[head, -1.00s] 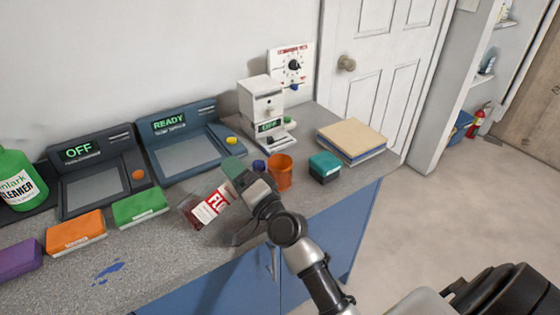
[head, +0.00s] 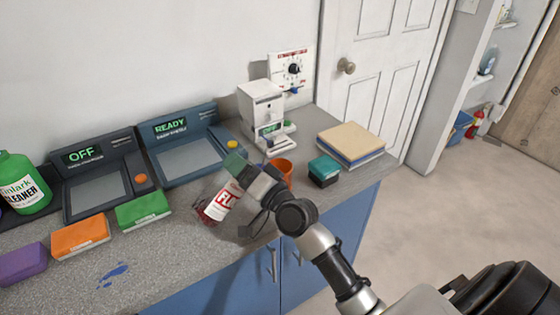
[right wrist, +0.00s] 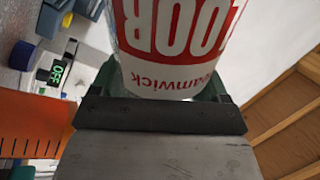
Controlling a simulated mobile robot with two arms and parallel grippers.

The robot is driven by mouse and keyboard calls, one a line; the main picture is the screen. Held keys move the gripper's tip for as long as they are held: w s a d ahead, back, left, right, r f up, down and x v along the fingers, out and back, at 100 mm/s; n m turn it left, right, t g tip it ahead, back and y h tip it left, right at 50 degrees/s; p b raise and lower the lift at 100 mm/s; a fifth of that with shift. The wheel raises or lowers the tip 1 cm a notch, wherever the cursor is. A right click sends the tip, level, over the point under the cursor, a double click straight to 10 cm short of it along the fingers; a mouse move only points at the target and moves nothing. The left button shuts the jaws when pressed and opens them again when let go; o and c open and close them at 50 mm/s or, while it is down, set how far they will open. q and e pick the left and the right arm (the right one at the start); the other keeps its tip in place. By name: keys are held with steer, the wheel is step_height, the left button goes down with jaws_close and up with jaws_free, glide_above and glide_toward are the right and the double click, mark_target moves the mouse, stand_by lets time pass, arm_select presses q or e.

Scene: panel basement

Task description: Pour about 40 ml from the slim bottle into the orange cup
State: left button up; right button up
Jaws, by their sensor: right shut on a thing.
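The slim bottle (head: 219,203) is clear, with a red and white label and red liquid at its lower end. It leans in the head view, lower end to the left. My right gripper (head: 246,176) is shut on it; the gripper hides its upper part. In the right wrist view the bottle's label (right wrist: 180,45) shows upside down between the fingers. The orange cup (head: 285,167) stands on the counter just right of and behind my right gripper, partly hidden by it. Its side with dark tick marks fills the left of the right wrist view (right wrist: 35,125). My left gripper is out of view.
Two panels, reading OFF (head: 98,180) and READY (head: 180,145), stand behind. Green (head: 143,210), orange (head: 80,237) and purple (head: 22,263) blocks lie left. A teal block (head: 324,168), books (head: 350,143) and a white machine (head: 262,110) are near the cup. A green cleaner bottle (head: 22,185) stands far left.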

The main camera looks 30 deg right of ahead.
mark_target(256, 157)
steer(key=r+n, duration=0.1)
steer(key=d+n+y, duration=0.1)
steer(key=shift+w+d+r+n+g+p, duration=0.1)
steer(key=shift+d+r+n+g+p, duration=0.1)
steer(key=shift+r+n+g+p, duration=0.15)
step_height(256, 157, up, 2)
steer(key=n+p, duration=0.2)
steer(key=n+g+p, duration=0.1)
steer(key=n, duration=0.2)
steer(key=shift+d+r+n+y+p, duration=0.1)
steer(key=shift+r+n+y+p, duration=0.05)
steer(key=shift+n+y+p, duration=0.2)
steer(key=shift+n+g+p, duration=0.45)
steer(key=shift+n+p, duration=0.2)
steer(key=shift+n, duration=0.35)
steer(key=shift+f+n+p, duration=0.3)
steer(key=shift+f+n, duration=0.05)
steer(key=shift+n, duration=0.45)
